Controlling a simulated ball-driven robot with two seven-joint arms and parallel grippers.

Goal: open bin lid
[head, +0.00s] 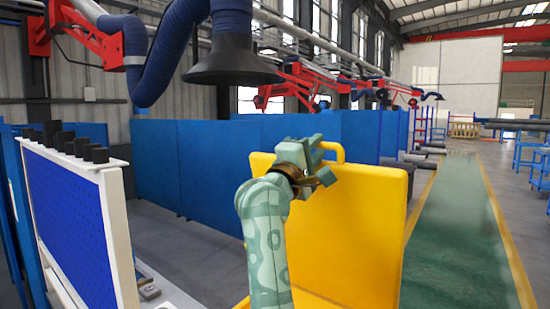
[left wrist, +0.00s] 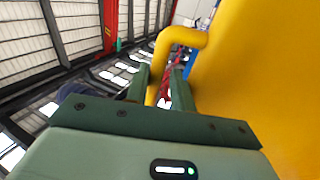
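The yellow bin lid (head: 350,235) stands raised and nearly upright in the head view, its broad face toward me. Its yellow handle (head: 335,149) is at the lid's upper left edge. A strip of the yellow bin (head: 312,300) shows at the bottom edge. My left gripper (head: 323,160) is at the handle. In the left wrist view its two fingers stand apart, with the handle (left wrist: 178,36) running between them and a gap beside the right finger. The lid (left wrist: 260,80) fills the right of that view. My right gripper is not in view.
A white-framed blue pegboard (head: 75,225) stands at the left. Blue partition panels (head: 200,165) stand behind the bin. A dark extraction hood (head: 232,62) hangs above. The green walkway (head: 455,220) at the right is clear.

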